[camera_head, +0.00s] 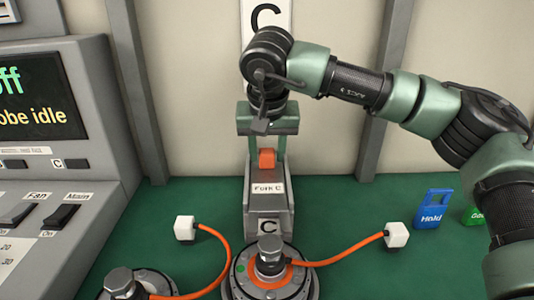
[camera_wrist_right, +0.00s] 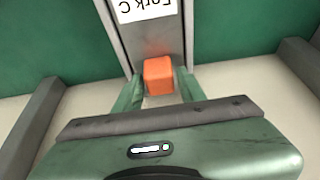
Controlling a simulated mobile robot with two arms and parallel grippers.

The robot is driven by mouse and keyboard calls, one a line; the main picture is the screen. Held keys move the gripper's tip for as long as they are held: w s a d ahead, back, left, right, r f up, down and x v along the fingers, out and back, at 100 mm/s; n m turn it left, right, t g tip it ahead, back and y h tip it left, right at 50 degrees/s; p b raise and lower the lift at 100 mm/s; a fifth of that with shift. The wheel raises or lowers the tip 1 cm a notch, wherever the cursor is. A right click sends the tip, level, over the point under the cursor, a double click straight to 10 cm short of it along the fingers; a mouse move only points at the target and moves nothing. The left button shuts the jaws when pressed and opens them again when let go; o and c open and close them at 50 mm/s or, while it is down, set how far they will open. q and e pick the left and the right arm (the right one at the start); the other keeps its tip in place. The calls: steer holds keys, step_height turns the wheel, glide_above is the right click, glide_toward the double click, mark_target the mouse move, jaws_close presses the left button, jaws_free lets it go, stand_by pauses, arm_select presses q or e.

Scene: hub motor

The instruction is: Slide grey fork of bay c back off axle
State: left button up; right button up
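The grey fork of bay C (camera_head: 284,208), labelled "Fork C", stretches from the back toward the hub motor (camera_head: 242,291). Its near end, by the "C" plate (camera_head: 268,227), is right behind the dark axle nut (camera_head: 270,250); I cannot tell whether it touches the axle. An orange block (camera_head: 267,158) sits on the fork's far part. My right gripper (camera_head: 267,146) is over that far part, one finger on each side of the orange block. In the right wrist view the block (camera_wrist_right: 158,76) lies between the fingers with what look like narrow gaps. My left gripper is out of view.
Orange cables with white plugs (camera_head: 184,228) (camera_head: 397,235) lie on both sides of the motor. Another hub motor (camera_head: 122,284) is at the lower left. A console (camera_head: 75,150) stands left. A blue "Hold" tag (camera_head: 432,210) and a green tag (camera_head: 474,214) stand right.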

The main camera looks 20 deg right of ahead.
jaws_close()
stand_by(1.5)
